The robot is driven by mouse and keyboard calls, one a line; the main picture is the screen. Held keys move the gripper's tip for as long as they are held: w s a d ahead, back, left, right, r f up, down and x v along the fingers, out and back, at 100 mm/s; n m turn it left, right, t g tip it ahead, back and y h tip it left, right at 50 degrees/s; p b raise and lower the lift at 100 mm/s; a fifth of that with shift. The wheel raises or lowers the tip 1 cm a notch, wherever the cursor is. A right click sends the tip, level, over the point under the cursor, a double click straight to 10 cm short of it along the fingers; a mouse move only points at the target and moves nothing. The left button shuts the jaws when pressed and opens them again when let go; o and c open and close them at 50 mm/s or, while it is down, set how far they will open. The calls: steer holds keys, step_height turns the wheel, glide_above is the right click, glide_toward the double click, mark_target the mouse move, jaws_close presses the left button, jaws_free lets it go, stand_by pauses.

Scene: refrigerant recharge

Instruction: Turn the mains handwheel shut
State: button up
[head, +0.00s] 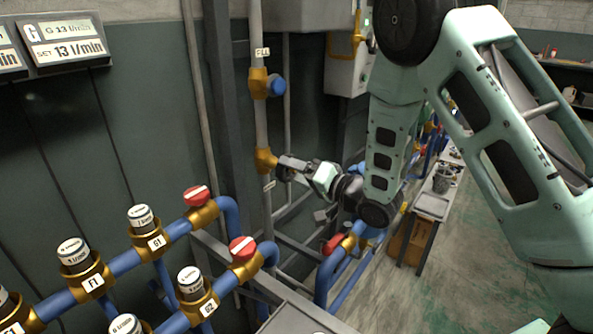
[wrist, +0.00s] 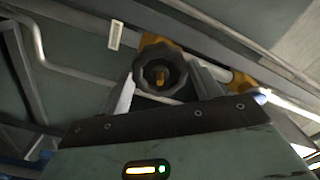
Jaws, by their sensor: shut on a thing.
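The dark scalloped handwheel (wrist: 160,72), with a brass-coloured centre, sits between the two fingers of my gripper (wrist: 165,88) in the wrist view. The fingers are shut on its rim from both sides. In the head view my gripper (head: 290,166) reaches left to the brass valve (head: 265,160) low on the upright pale pipe. There the handwheel is mostly hidden by the fingers, and a small tag below the valve is too small to read. How far the wheel is turned cannot be told.
A blue knob (head: 277,86) labelled FILL sits higher on the same pipe. Blue pipes with red-capped valves (head: 243,248) and labelled gauges (head: 141,217) fill the lower left.

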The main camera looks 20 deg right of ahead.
steer(key=m, duration=0.3)
steer(key=shift+p, duration=0.4)
steer(key=shift+d, duration=0.1)
steer(key=shift+m+p, duration=1.25)
steer(key=shift+m, duration=1.25)
steer(key=o, duration=1)
steer(key=shift+c, duration=0.2)
steer(key=shift+s, duration=0.1)
steer(key=v, duration=0.7)
